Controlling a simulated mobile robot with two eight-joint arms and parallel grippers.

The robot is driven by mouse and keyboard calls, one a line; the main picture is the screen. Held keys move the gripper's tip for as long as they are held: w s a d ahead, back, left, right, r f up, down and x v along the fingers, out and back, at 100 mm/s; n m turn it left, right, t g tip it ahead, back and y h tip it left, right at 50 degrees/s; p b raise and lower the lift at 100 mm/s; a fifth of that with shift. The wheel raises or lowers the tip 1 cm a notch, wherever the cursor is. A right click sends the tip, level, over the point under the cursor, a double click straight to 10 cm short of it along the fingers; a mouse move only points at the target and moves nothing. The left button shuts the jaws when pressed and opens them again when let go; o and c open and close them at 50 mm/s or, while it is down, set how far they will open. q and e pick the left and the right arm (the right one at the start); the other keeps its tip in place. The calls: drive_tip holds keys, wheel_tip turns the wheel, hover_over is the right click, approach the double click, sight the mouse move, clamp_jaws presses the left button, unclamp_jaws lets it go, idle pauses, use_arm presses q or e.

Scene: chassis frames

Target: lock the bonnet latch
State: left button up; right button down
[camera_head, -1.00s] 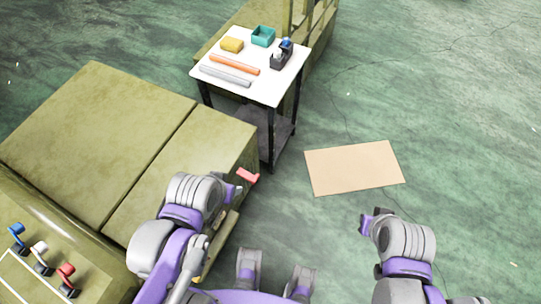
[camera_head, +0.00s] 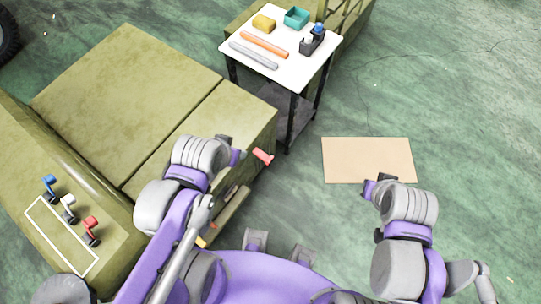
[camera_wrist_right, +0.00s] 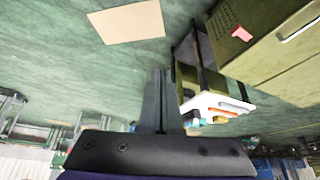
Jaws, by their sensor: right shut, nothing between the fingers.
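A red handle (camera_head: 263,157), which looks like the bonnet latch, sticks out from the front edge of the olive-green bonnet (camera_head: 120,85). In the right wrist view the red handle (camera_wrist_right: 241,34) shows at the upper right. My left gripper (camera_head: 231,149) is just left of the handle, with no contact visible. Its fingers are partly hidden by its wrist, so I cannot tell its opening. My right gripper (camera_head: 376,186) is shut and empty, over the floor by the tan mat. In its wrist view the right gripper (camera_wrist_right: 157,95) points up the picture.
A white-topped table (camera_head: 290,70) beyond the bonnet holds an orange bar, a grey bar, a yellow block, a teal bin and a dark holder. A tan mat (camera_head: 368,160) lies on the floor. Blue, white and red levers (camera_head: 91,231) stand on the vehicle at lower left.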

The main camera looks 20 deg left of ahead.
drive_tip(key=w+a+f+m+g+y+b, duration=0.1)
drive_tip(key=w+a+f+b, duration=0.3)
drive_tip(key=w+a+b, duration=0.15)
drive_tip(key=m+g+y+b, duration=0.1)
drive_tip(key=m+g+b, duration=0.25)
drive_tip(key=b, duration=0.45)
hover_over(270, 159)
drive_tip(key=s+d, duration=0.1)
drive_tip(key=d, duration=0.2)
wheel_tip(270, 159, down, 15)
use_arm(q)
wheel_tip(270, 159, down, 16)
drive_tip(key=s, duration=0.1)
drive_tip(key=shift+s+r+g, duration=0.25)
drive_tip(key=shift+s+g, duration=0.05)
drive_tip(key=shift+s, duration=0.05)
use_arm(e)
drive_tip(key=shift+r+n, duration=0.25)
